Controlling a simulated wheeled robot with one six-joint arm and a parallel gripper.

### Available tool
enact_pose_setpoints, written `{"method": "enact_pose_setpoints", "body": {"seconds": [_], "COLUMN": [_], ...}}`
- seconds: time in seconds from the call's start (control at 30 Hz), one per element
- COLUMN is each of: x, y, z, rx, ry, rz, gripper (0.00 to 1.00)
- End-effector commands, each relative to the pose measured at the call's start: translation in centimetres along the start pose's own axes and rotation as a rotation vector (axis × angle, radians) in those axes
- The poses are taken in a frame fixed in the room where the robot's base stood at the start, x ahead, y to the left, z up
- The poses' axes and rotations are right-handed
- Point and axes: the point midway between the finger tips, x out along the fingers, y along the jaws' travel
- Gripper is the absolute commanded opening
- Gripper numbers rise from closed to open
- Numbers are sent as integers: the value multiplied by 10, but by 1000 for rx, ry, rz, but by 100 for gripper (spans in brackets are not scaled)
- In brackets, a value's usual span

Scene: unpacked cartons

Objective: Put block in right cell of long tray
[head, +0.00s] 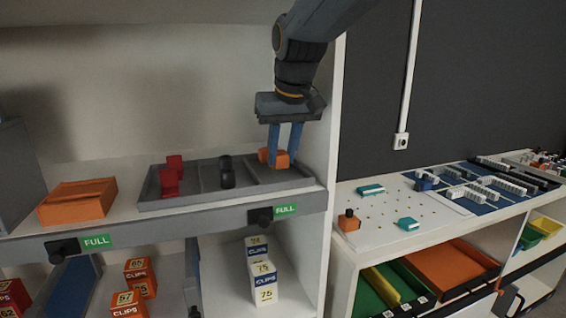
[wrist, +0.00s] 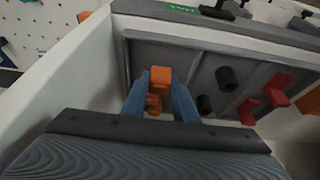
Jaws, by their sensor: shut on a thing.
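The long grey tray (head: 212,199) lies on the white shelf, split into three cells. Its left cell holds red pieces (head: 171,178), its middle cell dark pieces (head: 227,174). My gripper (head: 281,150) points down over the right cell, its blue fingers shut on an orange block (head: 282,161). The wrist view shows the block (wrist: 160,75) between my fingertips (wrist: 160,80), with a smaller orange part (wrist: 153,103) close behind it; I cannot tell whether they are one piece. The block is low in the right cell; whether it touches the floor is unclear.
An orange box (head: 77,201) stands left of the tray. A white upright panel (head: 335,110) rises close to the right of my gripper. A lower white bench (head: 375,228) with teal blocks stands beyond it. Cartons (head: 262,275) sit on the shelf below.

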Motion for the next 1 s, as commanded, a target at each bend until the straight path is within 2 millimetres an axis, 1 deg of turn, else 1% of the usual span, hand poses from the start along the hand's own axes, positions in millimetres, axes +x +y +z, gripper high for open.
{"method": "enact_pose_setpoints", "body": {"seconds": [0.1, 0.17, 0.3, 0.63, 0.67, 0.73, 0.77, 1.0], "x": [16, 22, 27, 30, 30, 30, 30, 30], "y": [0, 1, 4, 4, 4, 4, 4, 4], "z": [8, 11, 12, 13, 12, 12, 12, 12], "rx": [0, 1, 1, 0, 0, 0, 0, 0], "ry": [-3, -4, 0, 0, 0, 0, 0, 0], "rz": [0, 0, 1, 0, 0, 0, 0, 0], "gripper": [5, 5, 5, 5, 29, 41, 44, 44]}}
